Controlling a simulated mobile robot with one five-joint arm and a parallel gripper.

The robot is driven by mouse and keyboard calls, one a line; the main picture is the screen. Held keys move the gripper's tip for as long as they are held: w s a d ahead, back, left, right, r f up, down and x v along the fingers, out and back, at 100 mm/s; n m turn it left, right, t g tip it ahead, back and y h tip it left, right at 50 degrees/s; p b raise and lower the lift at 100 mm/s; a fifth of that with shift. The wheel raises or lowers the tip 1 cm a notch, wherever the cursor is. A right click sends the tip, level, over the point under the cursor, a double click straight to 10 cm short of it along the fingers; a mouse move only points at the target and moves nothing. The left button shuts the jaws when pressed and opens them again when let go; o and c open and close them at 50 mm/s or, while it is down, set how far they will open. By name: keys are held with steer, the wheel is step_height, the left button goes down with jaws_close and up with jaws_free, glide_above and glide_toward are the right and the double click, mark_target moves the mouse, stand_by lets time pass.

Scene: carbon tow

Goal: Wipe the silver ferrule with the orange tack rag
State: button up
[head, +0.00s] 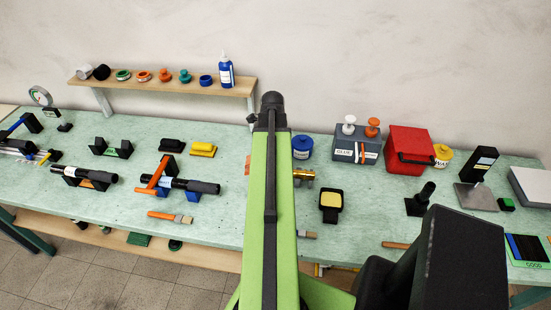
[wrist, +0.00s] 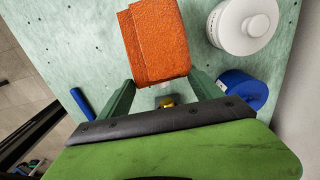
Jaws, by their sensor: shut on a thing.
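The orange tack rag (wrist: 157,45) is a folded, textured block between the two green fingers of my gripper (wrist: 161,84) in the wrist view. The gripper is shut on it, above the pale green bench. In the head view my own arm hides the gripper; a small orange patch (head: 248,165) left of the arm may be the rag's edge. I cannot make out the silver ferrule for sure. A small gold piece (wrist: 166,101) shows below the rag in the wrist view, and a gold part (head: 304,175) shows right of my arm in the head view.
A white lidded jar (wrist: 245,24) and a blue spool (wrist: 240,88) stand close right of the rag. A grey-blue box (head: 356,149), a red box (head: 410,150) and a black stand with a yellow pad (head: 331,203) are to the right. Black rods in cradles (head: 180,183) lie left.

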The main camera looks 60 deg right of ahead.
steer(key=shift+w+a, duration=0.1)
steer(key=shift+w, duration=0.2)
steer(key=shift+s+d, duration=0.25)
steer(key=shift+s, duration=0.95)
steer(key=shift+w+a, duration=0.25)
steer(key=shift+w, duration=0.85)
steer(key=shift+s+d+f, duration=0.15)
steer(key=shift+s, duration=0.4)
steer(key=shift+s+d+f+b, duration=0.1)
steer(key=shift+s+b, duration=0.2)
